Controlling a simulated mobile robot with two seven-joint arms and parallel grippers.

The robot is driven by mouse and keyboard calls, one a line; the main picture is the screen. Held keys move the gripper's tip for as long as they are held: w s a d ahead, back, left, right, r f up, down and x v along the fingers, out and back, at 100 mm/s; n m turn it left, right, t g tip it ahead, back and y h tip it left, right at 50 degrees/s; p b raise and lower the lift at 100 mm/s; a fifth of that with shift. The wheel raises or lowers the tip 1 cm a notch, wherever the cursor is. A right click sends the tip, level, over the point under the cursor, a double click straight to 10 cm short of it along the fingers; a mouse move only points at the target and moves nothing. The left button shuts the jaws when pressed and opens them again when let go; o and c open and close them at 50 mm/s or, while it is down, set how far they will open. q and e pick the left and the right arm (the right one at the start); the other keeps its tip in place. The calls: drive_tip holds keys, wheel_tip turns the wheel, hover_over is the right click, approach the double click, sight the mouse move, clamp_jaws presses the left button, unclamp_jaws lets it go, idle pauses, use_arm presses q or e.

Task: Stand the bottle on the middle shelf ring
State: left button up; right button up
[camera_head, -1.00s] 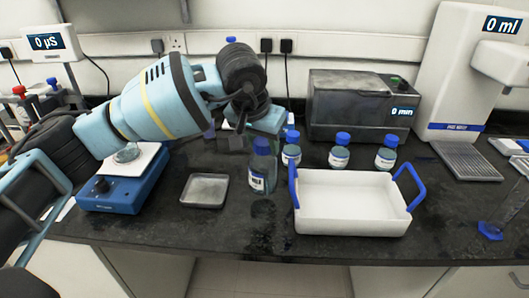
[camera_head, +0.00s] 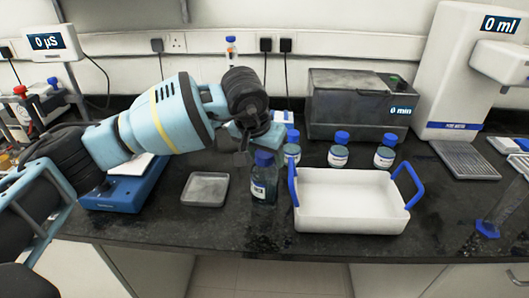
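A clear bottle with a blue cap and white label (camera_head: 264,183) is upright over the bench, left of the white tray. My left gripper (camera_head: 246,156) is at its cap and neck, reaching in from behind and the left. It appears shut on the bottle, though my wrist and the bottle hide most of the fingers. I cannot tell whether the bottle's base touches the bench. A small blue-capped item with an orange band (camera_head: 231,51) shows above my arm, its support hidden. I cannot make out the middle shelf ring. My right gripper is not in view.
A white tray with blue handles (camera_head: 350,220) stands right of the bottle, with several blue-capped bottles (camera_head: 339,155) behind it. A shallow grey dish (camera_head: 205,189) and a blue hotplate (camera_head: 125,194) lie left. A cylinder with a blue foot (camera_head: 487,229) stands right.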

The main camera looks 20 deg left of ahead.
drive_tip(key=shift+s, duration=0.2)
use_arm(q)
drive_tip(key=shift+r, duration=0.5)
drive_tip(key=v, duration=1.1)
drive_tip(key=shift+o, duration=0.5)
drive_tip(key=shift+s+r, duration=0.1)
drive_tip(key=shift+r, duration=0.05)
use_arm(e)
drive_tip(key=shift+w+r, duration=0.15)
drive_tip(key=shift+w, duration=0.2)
